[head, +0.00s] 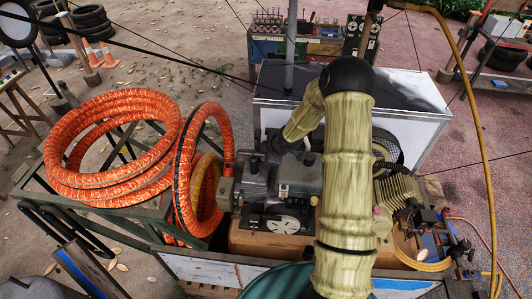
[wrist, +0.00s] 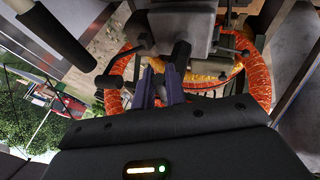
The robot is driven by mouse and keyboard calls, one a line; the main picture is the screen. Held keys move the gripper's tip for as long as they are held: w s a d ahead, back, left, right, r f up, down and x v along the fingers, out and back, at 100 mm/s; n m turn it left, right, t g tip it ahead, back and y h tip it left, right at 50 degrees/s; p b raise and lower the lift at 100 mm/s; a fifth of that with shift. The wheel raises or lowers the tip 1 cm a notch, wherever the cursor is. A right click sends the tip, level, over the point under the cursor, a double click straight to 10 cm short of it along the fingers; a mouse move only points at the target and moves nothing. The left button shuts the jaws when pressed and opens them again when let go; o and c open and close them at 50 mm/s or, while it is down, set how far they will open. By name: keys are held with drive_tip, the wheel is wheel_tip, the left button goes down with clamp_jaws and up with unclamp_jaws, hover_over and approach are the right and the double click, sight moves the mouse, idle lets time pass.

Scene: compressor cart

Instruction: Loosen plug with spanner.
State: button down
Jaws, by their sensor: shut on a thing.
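My gripper (wrist: 161,86) shows in the wrist view with its two bluish fingers close together, shut on a dark metal piece, which I take to be the spanner (wrist: 181,56). The spanner is largely hidden by the fingers, and its far end lies against or just under a grey block (wrist: 190,14). I cannot tell whether it is seated on the plug. The plug itself is not clearly visible. In the head view my arm reaches down to the compressor (head: 287,182), and my gripper's fingers cannot be made out there.
Orange hose coils (head: 113,146) lie on a metal frame left of the compressor, and another coil (head: 187,165) stands upright beside it. A pale box (head: 425,125) stands behind. A gauge and hoses (head: 424,252) crowd the right side. A tool table (head: 300,45) stands farther back.

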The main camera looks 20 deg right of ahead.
drive_tip(key=shift+w+d+r+n+p, duration=0.15)
drive_tip(key=shift+n+p, duration=0.35)
drive_tip(key=shift+p, duration=1.1)
drive_tip(key=shift+w+f+y, duration=0.1)
drive_tip(key=shift+f+y, duration=0.1)
drive_tip(key=shift+y, duration=0.1)
drive_tip(key=shift+w+r+n, duration=0.1)
drive_tip(key=shift+w+n, duration=0.05)
drive_tip(key=shift+n, duration=0.35)
drive_tip(key=shift+m+b, duration=0.6)
drive_tip(key=shift+b, duration=1.3)
drive_tip(key=shift+r, duration=0.1)
drive_tip(key=shift+r+p, duration=2)
drive_tip(key=shift+r, duration=2.9)
drive_tip(key=shift+f, duration=0.1)
